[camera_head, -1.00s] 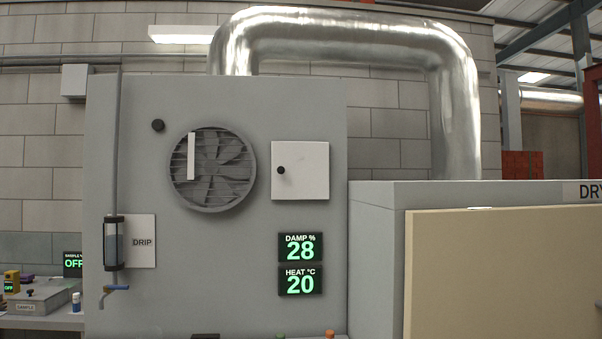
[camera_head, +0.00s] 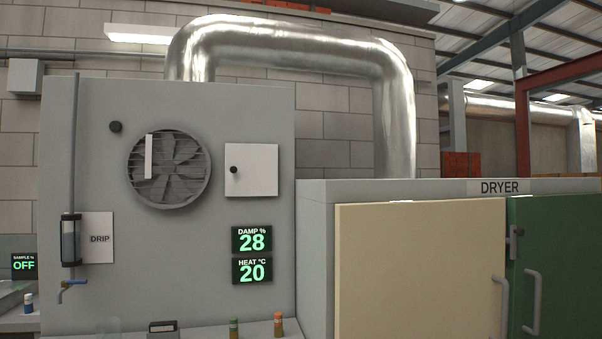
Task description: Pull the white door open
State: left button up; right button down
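A small square white door (camera_head: 251,170) with a black knob (camera_head: 234,170) is on the grey panel, right of the round fan. It looks shut flush against the panel. A larger cream door (camera_head: 420,265) is on the front of the dryer (camera_head: 400,189) at the right, with a grey bar handle (camera_head: 500,305) near its right edge. It also looks shut. Neither of my grippers is in view.
A green door (camera_head: 560,265) with its own handle (camera_head: 533,303) stands beside the cream one. A drip valve (camera_head: 72,240) sticks out at the panel's left. Several small items, including an orange-topped bottle (camera_head: 278,324), stand on a ledge below the displays.

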aim_at(251, 169)
jog(key=z, duration=1.1)
jog(key=i, duration=0.95)
jog(key=u, duration=0.4)
